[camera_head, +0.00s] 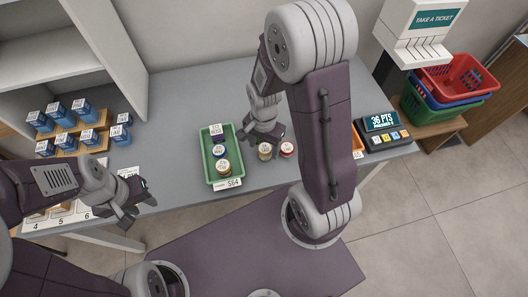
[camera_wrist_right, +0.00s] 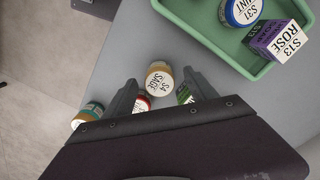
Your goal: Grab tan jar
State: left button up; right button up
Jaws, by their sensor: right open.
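A tan jar with a white lid marked S4 SAGE (camera_wrist_right: 158,80) stands on the grey counter, between and just beyond the spread fingers of my right gripper (camera_wrist_right: 161,88). In the head view the tan jar (camera_head: 264,151) is beside the green tray, with my right gripper (camera_head: 264,131) just above and behind it. My right gripper is open and holds nothing. A red jar (camera_head: 287,148) stands close to its right; it shows partly behind a finger in the wrist view (camera_wrist_right: 142,103). My left gripper (camera_head: 143,205) is at the counter's front left, its jaw opening unclear.
A green jar (camera_wrist_right: 184,95) is near my right finger. A display device (camera_head: 383,124) stands right; blue boxes (camera_head: 62,116) stand left.

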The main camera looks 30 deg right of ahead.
aim_at(265, 148)
jog(key=f, duration=0.3)
jog(key=shift+d+f, duration=0.25)
jog(key=shift+d, duration=0.05)
jog(key=shift+w+f, duration=0.1)
jog(key=shift+f, duration=0.15)
jog(key=shift+a, duration=0.15)
jog(key=shift+r, duration=0.1)
grip_shut()
notch_tip(265, 148, up, 5)
jog(key=shift+f+p, duration=0.2)
jog(key=shift+p, duration=0.1)
jog(key=s+d+r, duration=0.5)
jog(key=d+r, duration=0.1)
jog(key=d, duration=0.4)
jog(key=shift+d+r+p, duration=0.2)
jog(key=shift+d+p, duration=0.15)
jog(key=shift+p, duration=0.1)
